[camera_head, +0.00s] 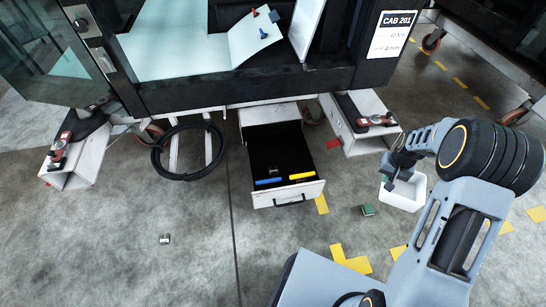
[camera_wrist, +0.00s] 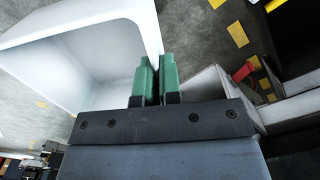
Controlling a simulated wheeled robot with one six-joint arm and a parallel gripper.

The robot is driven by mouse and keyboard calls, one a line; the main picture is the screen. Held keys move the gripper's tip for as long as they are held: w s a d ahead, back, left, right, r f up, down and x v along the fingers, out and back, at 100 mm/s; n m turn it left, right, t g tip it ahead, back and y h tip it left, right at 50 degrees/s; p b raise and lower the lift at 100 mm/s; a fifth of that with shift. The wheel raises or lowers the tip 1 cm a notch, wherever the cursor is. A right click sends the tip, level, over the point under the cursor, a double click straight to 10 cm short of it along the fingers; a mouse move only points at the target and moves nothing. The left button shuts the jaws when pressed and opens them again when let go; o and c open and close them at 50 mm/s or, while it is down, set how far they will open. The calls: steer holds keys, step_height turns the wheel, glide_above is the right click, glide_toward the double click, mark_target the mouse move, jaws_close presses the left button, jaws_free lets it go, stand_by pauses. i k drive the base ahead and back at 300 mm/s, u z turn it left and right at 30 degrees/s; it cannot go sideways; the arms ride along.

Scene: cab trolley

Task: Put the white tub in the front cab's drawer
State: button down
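The white tub (camera_head: 408,196) is at the right in the head view, open side up. It fills the upper left of the wrist view (camera_wrist: 60,42). My gripper (camera_head: 387,181) is at the tub's left rim. In the wrist view its green fingers (camera_wrist: 156,80) are close together, with the tub's wall running in between them. I cannot tell whether the tub is clear of the floor. The front cab's drawer (camera_head: 262,200) is pulled open, left of the tub. A blue item (camera_head: 268,181) and a yellow item (camera_head: 302,176) lie inside near its front.
The cab (camera_head: 250,92) stands above the drawer. A green block (camera_head: 368,210) and a small grey item (camera_head: 165,239) lie on the floor.

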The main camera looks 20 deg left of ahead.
mark_target(285, 156)
steer(key=u, duration=0.75)
steer(key=i, duration=0.85)
steer(key=u, duration=0.85)
